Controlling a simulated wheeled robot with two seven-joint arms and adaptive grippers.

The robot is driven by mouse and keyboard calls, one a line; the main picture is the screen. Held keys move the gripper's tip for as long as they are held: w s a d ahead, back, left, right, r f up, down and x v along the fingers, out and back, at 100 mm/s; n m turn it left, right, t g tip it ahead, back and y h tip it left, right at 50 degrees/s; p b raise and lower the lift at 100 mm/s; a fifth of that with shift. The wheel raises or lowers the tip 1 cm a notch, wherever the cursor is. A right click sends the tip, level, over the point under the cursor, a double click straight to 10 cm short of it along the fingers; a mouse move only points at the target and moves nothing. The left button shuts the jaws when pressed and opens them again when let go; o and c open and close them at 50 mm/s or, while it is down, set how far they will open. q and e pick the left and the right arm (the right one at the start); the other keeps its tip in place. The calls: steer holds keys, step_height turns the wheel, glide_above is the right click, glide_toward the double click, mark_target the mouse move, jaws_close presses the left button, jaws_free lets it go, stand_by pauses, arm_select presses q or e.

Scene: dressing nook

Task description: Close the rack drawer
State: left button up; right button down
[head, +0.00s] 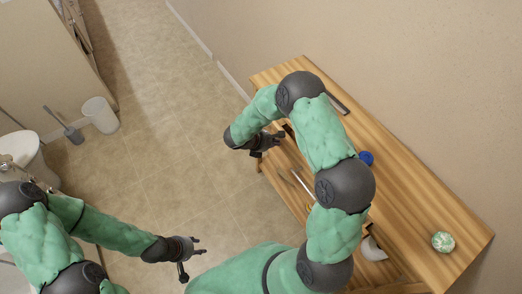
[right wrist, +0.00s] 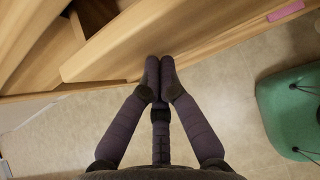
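The wooden rack (head: 400,185) stands along the wall at the right of the head view. Its drawer front shows as a pale wooden board in the right wrist view (right wrist: 190,30), with an open gap behind it at the upper left. My right gripper (head: 278,138) is at the rack's far end, partly hidden by my arm in the head view. In the right wrist view its fingertips (right wrist: 160,68) are together, at the board's lower edge; I cannot tell whether they touch it. My left gripper (head: 195,257) is open and empty over the floor, left of the rack.
A blue object (head: 366,158) and a green patterned ball (head: 442,242) rest on the rack top. A white bin (head: 101,115) and a toilet brush (head: 65,128) stand at the left. The tiled floor (head: 170,120) between is clear.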

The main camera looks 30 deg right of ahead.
arm_select(q)
steer(key=shift+a+f, duration=0.1)
steer(key=shift+f, duration=0.25)
arm_select(e)
steer(key=shift+w+d+r, duration=0.1)
steer(key=shift+d, duration=1.05)
steer(key=shift+w+d, duration=0.1)
steer(key=shift+d, duration=1.05)
steer(key=shift+a, duration=0.2)
arm_select(q)
steer(key=shift+s+a+r+p, duration=0.2)
steer(key=shift+a+r+p, duration=0.1)
steer(key=shift+r+p, duration=0.2)
steer(key=shift+s+a+r+p, duration=0.15)
steer(key=shift+a+r+p, duration=0.15)
steer(key=shift+r, duration=0.3)
arm_select(e)
steer(key=a+f+v, duration=0.2)
steer(key=v, duration=1)
steer(key=shift+s+a+r, duration=0.15)
steer(key=shift+r, duration=0.05)
